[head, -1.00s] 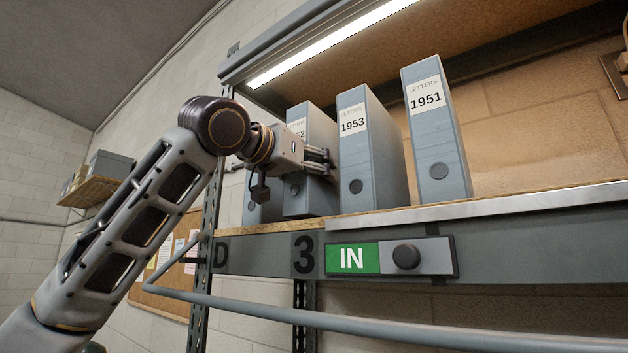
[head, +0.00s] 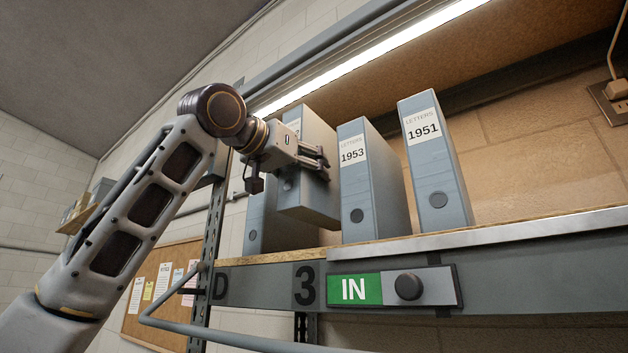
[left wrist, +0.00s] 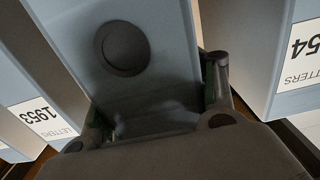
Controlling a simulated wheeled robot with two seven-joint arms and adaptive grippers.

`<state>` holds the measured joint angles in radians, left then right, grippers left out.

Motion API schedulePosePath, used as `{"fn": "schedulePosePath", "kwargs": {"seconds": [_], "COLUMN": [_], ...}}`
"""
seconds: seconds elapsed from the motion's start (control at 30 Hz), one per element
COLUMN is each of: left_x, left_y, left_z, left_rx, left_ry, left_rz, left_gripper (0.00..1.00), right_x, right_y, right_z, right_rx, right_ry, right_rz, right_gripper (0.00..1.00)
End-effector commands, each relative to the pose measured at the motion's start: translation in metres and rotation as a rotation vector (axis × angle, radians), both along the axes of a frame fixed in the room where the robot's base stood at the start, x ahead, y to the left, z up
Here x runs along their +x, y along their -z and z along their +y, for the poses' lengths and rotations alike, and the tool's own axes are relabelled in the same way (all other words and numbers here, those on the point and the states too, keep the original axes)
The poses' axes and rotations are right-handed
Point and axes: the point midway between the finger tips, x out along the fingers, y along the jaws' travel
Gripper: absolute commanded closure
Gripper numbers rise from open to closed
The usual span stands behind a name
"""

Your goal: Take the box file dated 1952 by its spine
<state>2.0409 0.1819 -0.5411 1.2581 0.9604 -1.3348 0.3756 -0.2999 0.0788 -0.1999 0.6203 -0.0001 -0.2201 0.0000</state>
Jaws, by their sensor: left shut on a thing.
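The blue-grey box file (head: 312,188) in the grip of my left gripper (head: 322,160) is lifted, its bottom above the shelf board. Its label is mostly hidden by the gripper; its year cannot be read now, but the frame from one second ago shows it ending in 52. My right gripper is not in view.
File 1953 (head: 357,190) and file 1951 (head: 428,165) stand upright to the right. File 1954 (left wrist: 300,60) stands on the other side in the left wrist view. The shelf edge (head: 400,245) carries an IN sign (head: 355,290). A rail (head: 230,335) runs below.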

Motion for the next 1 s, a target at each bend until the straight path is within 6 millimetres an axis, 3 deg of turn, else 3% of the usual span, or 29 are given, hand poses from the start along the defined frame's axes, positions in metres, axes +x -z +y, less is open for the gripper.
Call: {"fn": "schedulePosePath", "kwargs": {"seconds": [0.6, 1.0], "left_x": [-0.094, -0.134], "left_y": [0.001, 0.0], "left_z": [0.068, 0.097], "left_rx": [-0.003, -0.002], "left_ry": [-0.001, -0.001], "left_rz": [-0.006, -0.003], "left_gripper": [0.85, 0.85], "right_x": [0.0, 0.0], "right_y": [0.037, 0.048], "right_z": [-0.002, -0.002], "right_rx": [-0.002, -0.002], "right_ry": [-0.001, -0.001], "right_rz": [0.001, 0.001], "right_gripper": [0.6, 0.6]}}
